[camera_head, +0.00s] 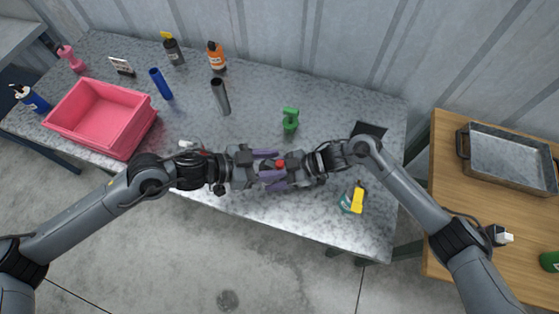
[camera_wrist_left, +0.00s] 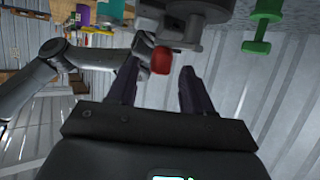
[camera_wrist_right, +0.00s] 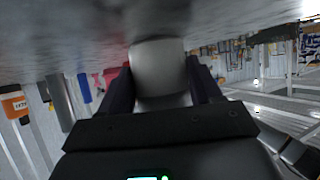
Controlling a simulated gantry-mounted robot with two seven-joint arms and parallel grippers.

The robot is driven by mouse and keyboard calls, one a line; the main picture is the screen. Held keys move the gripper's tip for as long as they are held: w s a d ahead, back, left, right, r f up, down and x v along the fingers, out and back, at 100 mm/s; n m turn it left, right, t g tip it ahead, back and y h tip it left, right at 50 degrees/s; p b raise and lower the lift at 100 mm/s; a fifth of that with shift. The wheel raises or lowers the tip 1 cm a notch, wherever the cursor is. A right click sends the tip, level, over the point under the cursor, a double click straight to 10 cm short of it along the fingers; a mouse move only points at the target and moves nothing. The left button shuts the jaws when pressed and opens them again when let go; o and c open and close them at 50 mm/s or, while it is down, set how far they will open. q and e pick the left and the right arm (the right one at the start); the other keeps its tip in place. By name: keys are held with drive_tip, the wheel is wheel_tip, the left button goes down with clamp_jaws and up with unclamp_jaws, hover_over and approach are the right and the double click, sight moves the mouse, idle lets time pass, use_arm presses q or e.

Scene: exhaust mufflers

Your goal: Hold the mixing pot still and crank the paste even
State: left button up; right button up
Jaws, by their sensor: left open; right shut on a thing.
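The mixing pot is mostly hidden between my two grippers in the head view. In the right wrist view it appears as a pale grey rounded body (camera_wrist_right: 158,70) between the fingers of my right gripper (camera_wrist_right: 160,95), which is shut on it. A red crank knob (camera_head: 280,164) shows between the grippers; in the left wrist view the knob (camera_wrist_left: 161,60) is ahead of my left gripper, beside grey metal parts (camera_wrist_left: 190,15). My left gripper (camera_head: 270,170) is open, its purple fingers spread around the knob's area. Whether they touch it I cannot tell. The paste is not visible.
A pink bin (camera_head: 100,115) stands at the left of the table. A green object (camera_head: 290,120), a grey cylinder (camera_head: 220,97), a blue cylinder (camera_head: 160,83) and bottles stand behind the grippers. A yellow-and-green object (camera_head: 353,198) lies near the front right edge.

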use_arm(q)
drive_tip(key=shift+x, duration=1.25)
clamp_jaws()
drive_tip(key=shift+a+m+g, duration=0.1)
drive_tip(key=shift+m+g, duration=0.2)
drive_tip(key=shift+g, duration=0.1)
drive_tip(key=m+g, duration=0.2)
drive_tip(key=g, duration=0.1)
drive_tip(key=shift+s+a+m, duration=0.2)
drive_tip(key=shift+s+m, duration=0.05)
drive_tip(key=shift+m, duration=0.05)
drive_tip(key=m+g, duration=0.2)
drive_tip(key=m+g+y, duration=0.1)
drive_tip(key=g, duration=0.1)
drive_tip(key=shift+s+a+m, duration=0.25)
drive_tip(key=shift+a+m, duration=0.15)
drive_tip(key=m+g+y, duration=0.2)
drive_tip(key=m+g, duration=0.1)
drive_tip(key=a+m+g+y, duration=0.1)
drive_tip(key=g, duration=0.1)
drive_tip(key=shift+s+f+m, duration=0.25)
drive_tip(key=shift+s+m, duration=0.15)
